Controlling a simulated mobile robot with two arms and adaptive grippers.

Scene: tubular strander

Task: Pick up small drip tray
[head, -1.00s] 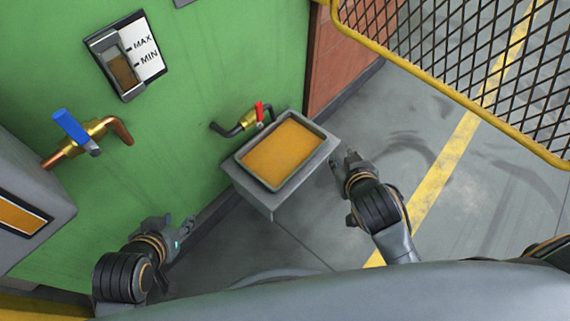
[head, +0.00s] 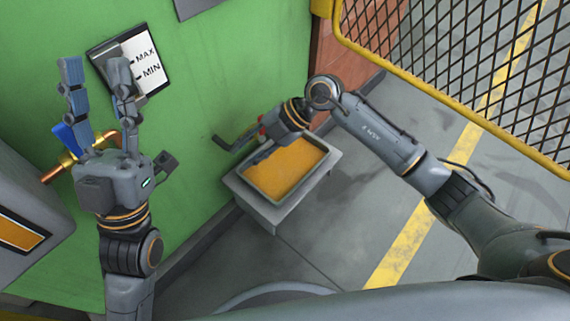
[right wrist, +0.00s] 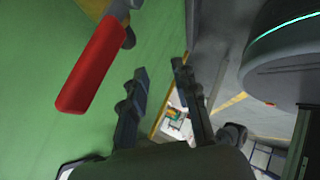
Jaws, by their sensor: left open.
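The small drip tray (head: 259,186), a shallow grey pan with amber liquid, rests on a grey ledge (head: 275,217) by the green wall in the head view. My right gripper is over the tray's far edge, by the red-handled valve; its wrist mostly hides its fingers there. In the right wrist view my right gripper (right wrist: 160,72) has its fingers apart, nothing between them, with the red valve handle (right wrist: 92,65) to the left. My left gripper (head: 95,65) is raised, open and empty, fingers up before the level gauge, away from the tray.
A brass valve with a blue handle (head: 68,138) sits partly behind my left gripper. A grey box (head: 35,195) stands at the left. A yellow-framed mesh guard (head: 470,65) is at the upper right. The floor right of the tray is clear.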

